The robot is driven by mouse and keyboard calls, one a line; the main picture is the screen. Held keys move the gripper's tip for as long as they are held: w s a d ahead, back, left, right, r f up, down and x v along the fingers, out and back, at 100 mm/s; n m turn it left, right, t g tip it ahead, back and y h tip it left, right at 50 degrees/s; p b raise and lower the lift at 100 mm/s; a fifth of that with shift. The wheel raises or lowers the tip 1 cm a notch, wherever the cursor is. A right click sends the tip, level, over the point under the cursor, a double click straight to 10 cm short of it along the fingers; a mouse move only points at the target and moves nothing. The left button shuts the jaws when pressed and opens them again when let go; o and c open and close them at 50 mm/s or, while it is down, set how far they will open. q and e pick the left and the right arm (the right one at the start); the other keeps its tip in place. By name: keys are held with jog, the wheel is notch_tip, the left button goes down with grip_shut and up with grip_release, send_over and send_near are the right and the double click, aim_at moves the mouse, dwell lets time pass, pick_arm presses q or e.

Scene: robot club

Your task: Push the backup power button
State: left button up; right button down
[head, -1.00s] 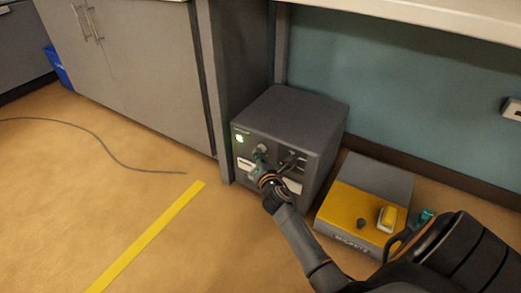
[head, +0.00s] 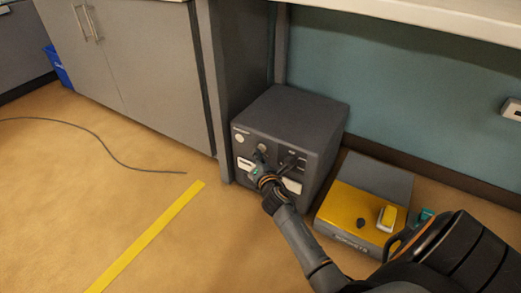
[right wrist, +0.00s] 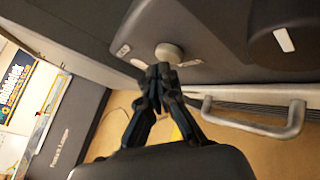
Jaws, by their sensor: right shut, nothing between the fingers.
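A dark grey power box (head: 300,113) stands on the floor against the cabinet side. Its front panel carries a pale, unlit round disc (head: 239,139) at upper left, a small round knob (head: 262,148) and a dark dial (head: 288,160). My right gripper (head: 256,170) is shut and empty, in front of the panel below the small knob. In the right wrist view its fingertips (right wrist: 159,70) are just below a round grey button (right wrist: 168,53); I cannot tell if they touch. The label beside this button is too small to read. My left gripper is out of view.
A metal handle (right wrist: 260,125) shows in the right wrist view. A cable (head: 100,145) and yellow tape (head: 145,238) cross the open floor at left.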

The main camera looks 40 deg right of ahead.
jog(key=shift+s+a, duration=0.4)
jog(key=shift+a, duration=0.5)
jog(key=shift+s+a, duration=0.35)
jog(key=shift+a, duration=0.6)
jog(key=shift+s+a, duration=0.4)
jog(key=shift+a, duration=0.5)
